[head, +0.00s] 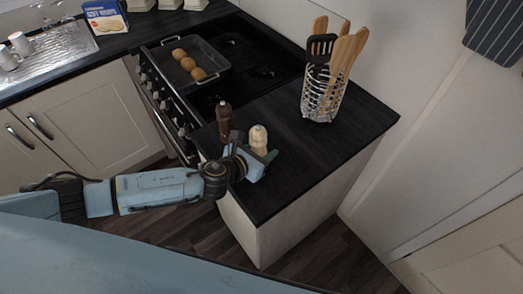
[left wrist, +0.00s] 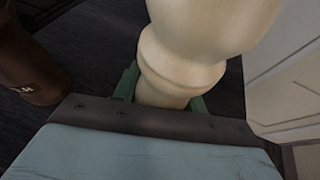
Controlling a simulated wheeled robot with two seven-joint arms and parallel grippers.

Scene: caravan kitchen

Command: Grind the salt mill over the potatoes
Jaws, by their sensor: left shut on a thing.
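The cream mill (head: 258,138) stands upright on the dark counter near its front left end, and I take it as the salt mill. It fills the middle of the left wrist view (left wrist: 185,60). My left gripper (head: 262,158) is shut around its lower body, with green fingers (left wrist: 165,92) on both sides. Whether its base touches the counter is hidden. A dark brown mill (head: 224,118) stands just left of it, also in the left wrist view (left wrist: 30,65). Several potatoes (head: 187,64) lie in a dark roasting tin (head: 216,60) on the hob. My right gripper is out of view.
A wire holder (head: 322,100) with wooden and black utensils stands on the counter behind and right of the mills. The hob (head: 250,52) adjoins the counter. The counter's front right part (head: 300,165) is clear. A sink drainer (head: 50,55) with cups is at far left.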

